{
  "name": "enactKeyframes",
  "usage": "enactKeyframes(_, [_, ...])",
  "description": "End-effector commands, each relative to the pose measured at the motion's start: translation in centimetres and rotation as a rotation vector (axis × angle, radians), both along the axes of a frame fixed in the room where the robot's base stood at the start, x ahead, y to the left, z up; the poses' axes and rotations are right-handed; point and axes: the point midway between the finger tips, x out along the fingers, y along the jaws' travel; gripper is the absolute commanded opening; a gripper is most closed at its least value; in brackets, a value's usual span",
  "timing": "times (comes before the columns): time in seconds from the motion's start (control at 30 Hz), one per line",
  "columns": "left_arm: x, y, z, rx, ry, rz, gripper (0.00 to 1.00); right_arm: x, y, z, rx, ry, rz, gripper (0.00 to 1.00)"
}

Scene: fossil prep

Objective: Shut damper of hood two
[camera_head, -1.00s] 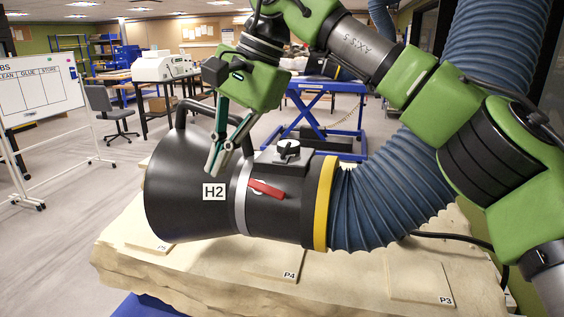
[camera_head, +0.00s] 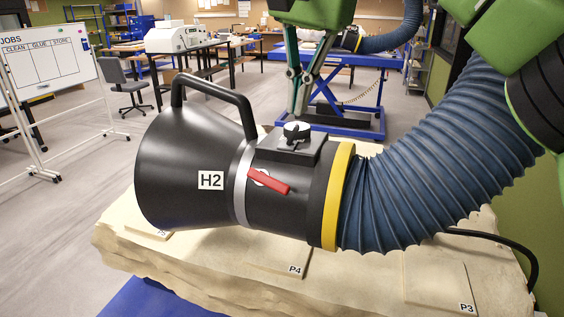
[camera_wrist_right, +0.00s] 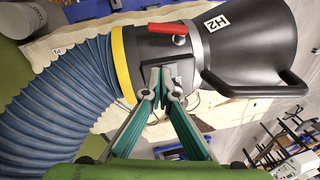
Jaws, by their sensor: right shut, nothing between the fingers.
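Hood two is a black cone-shaped hood (camera_head: 180,165) marked H2, with a loop handle on top. It shows inverted in the wrist view (camera_wrist_right: 250,50). A red lever (camera_head: 268,181), which looks like the damper lever, sits on its near side, sloping slightly down to the right; the wrist view shows it too (camera_wrist_right: 168,29). A black box with a round knob (camera_head: 296,131) is on top. My right gripper (camera_head: 298,112) is shut and empty, its tips just behind or above this box, apart from the lever. Contact with the box cannot be told. My left gripper is out of view.
A blue ribbed hose (camera_head: 430,160) joins the hood at a yellow ring (camera_head: 337,195) and rises right. The hood lies above a pale stone slab (camera_head: 225,265) with labelled patches P4 and P3. A whiteboard (camera_head: 45,62) stands left; a blue lift table (camera_head: 345,125) stands behind.

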Motion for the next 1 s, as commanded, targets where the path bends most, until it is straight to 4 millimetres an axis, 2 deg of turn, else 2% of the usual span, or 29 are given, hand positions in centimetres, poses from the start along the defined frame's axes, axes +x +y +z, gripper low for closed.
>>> enactKeyframes(0.1, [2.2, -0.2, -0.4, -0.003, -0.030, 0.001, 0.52, 0.4, 0.2, -2.7, -0.002, 0.002, 0.001, 0.00])
enactKeyframes(0.2, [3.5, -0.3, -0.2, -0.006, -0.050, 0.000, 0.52, 0.7, 0.4, -4.8, -0.002, 0.003, 0.001, 0.00])
enactKeyframes(0.37, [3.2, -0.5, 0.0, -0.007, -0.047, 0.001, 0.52, 1.1, 0.8, -8.1, -0.002, 0.003, 0.001, 0.00])
enactKeyframes(0.7, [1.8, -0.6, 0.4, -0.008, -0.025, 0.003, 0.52, -0.7, 2.4, -10.4, -0.001, 0.001, 0.000, 0.00])
enactKeyframes(1.0, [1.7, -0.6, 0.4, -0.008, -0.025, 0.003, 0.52, -0.9, 2.6, -10.8, 0.002, 0.000, -0.001, 0.00])
